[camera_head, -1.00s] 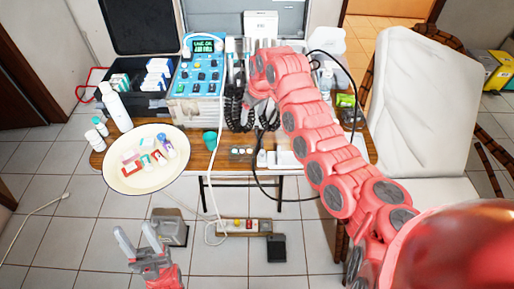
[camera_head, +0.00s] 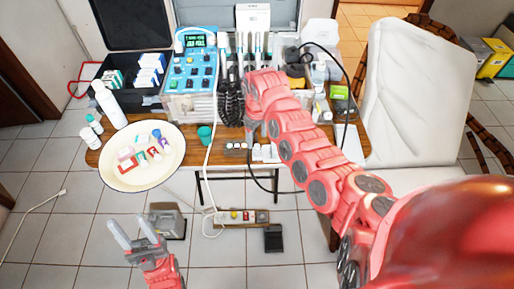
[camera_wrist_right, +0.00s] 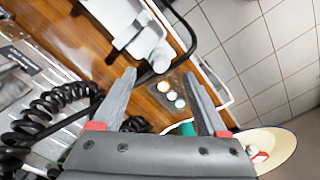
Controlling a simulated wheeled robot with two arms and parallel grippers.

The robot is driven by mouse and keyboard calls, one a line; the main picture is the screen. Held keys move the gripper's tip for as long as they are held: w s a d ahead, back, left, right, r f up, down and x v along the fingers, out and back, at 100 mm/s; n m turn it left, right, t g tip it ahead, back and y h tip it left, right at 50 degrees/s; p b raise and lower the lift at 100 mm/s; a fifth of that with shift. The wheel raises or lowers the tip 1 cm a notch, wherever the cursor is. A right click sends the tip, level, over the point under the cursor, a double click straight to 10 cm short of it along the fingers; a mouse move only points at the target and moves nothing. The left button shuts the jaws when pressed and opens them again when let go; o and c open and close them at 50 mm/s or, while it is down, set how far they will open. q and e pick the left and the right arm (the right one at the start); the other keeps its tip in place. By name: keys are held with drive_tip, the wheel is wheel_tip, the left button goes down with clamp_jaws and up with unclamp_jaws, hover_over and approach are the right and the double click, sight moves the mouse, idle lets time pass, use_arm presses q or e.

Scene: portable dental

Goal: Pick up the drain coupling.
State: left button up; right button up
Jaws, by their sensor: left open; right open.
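I cannot say for sure which piece is the drain coupling. A white fitting with a rounded grey-white end (camera_wrist_right: 157,57) lies on the wooden table in the right wrist view, just beyond the fingertips. Small white pieces (camera_head: 263,152) sit near the table's front edge in the head view. My right gripper (camera_wrist_right: 159,75) is open and empty above the table, with a black cable and several small round white pieces (camera_wrist_right: 170,95) beyond and between its fingers. In the head view the arm largely hides it. My left gripper (camera_head: 133,236) is open and empty, low in front of the table.
A teal cup (camera_head: 205,133) and a cream plate (camera_head: 118,183) with small boxes are at the left. A blue control unit (camera_head: 193,72), coiled black hoses (camera_head: 231,103) and a white bottle (camera_head: 110,104) stand behind. A white chair (camera_head: 410,95) is at the right.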

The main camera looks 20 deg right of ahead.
sight(257, 145)
wheel_tip(257, 145, down, 5)
drive_tip(key=shift+s+f+p, duration=0.1)
drive_tip(key=shift+p, duration=0.5)
drive_tip(key=shift+f, duration=0.25)
clamp_jaws()
